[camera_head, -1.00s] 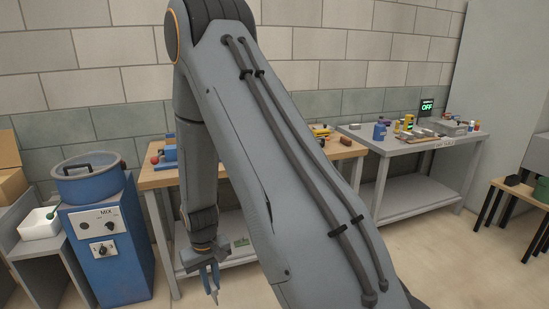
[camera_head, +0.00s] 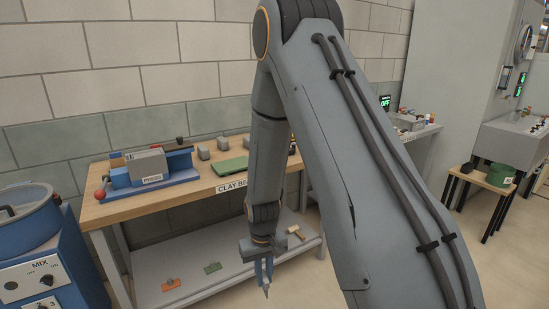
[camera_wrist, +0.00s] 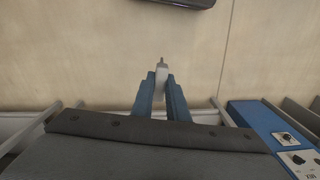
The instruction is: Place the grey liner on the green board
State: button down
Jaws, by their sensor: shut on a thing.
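My gripper (camera_head: 265,272) hangs low in front of the workbench, pointing down, with its blue fingers shut on the slim, light grey liner (camera_head: 267,291). The liner's narrow tip points down below the fingers. In the wrist view the liner (camera_wrist: 160,82) sits between my blue fingertips (camera_wrist: 161,92), its upper part hidden by them. The flat green board (camera_head: 232,167) lies on the wooden bench top, above and left of my gripper in the picture. My arm covers the bench just right of the board.
A blue press with a grey block (camera_head: 148,165) stands on the bench's left, with small grey blocks (camera_head: 204,149) behind the board. The lower shelf (camera_head: 190,293) holds small orange and green tools. A blue mixer (camera_head: 45,265) stands at left. A stool (camera_head: 480,178) is at right.

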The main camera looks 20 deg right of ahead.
aim_at(233, 164)
jog(key=z, duration=0.15)
jog(key=i, duration=1.15)
jog(key=u, duration=0.55)
